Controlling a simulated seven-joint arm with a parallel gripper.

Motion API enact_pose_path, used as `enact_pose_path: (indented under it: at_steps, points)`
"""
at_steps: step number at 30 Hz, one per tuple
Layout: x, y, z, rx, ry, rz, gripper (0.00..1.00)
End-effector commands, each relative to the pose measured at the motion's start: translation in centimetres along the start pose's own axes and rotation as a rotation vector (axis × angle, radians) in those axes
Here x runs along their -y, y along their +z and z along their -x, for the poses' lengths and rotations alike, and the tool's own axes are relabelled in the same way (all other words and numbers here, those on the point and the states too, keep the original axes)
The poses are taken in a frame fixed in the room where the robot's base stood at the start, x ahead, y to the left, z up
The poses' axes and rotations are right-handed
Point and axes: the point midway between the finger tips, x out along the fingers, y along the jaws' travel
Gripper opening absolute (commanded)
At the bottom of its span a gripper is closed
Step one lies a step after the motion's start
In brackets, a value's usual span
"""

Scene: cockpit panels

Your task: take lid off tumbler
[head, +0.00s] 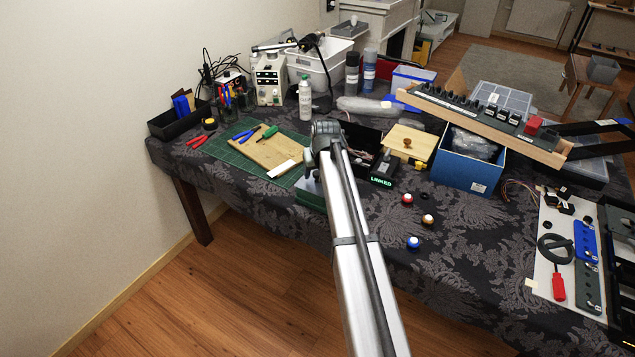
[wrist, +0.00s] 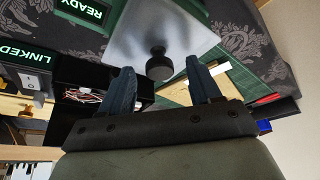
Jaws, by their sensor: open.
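In the wrist view a flat grey square lid (wrist: 184,43) with a round black knob (wrist: 157,64) lies below my gripper, on what seems to be the tumbler, a green box (wrist: 85,9) with a lit READY sign. My gripper (wrist: 161,76) is open, one finger on each side of the knob, with nothing clasped. I cannot tell exactly how far the fingertips are above the lid. In the head view the green box (head: 309,197) shows at the table's front edge, mostly hidden by my arm. My gripper is hidden there.
A black box with a LINKED sign (head: 382,181) and a wooden box with a knobbed lid (head: 411,139) stand right of the green box. A green cutting mat (head: 232,157) with a wooden board lies left. Coloured buttons (head: 413,242) sit on the cloth at right.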

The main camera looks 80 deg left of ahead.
Motion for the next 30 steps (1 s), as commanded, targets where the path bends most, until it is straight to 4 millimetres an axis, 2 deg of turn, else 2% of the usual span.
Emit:
enact_pose_path:
  at_steps: [7, 26, 30]
  points:
    - [0.01, 0.02, -0.16, 0.0, 0.0, 0.0, 0.61]
    - [0.01, 0.03, -0.15, 0.001, 0.0, 0.0, 0.01]
    - [0.01, 0.03, -0.15, 0.001, 0.0, 0.0, 0.0]
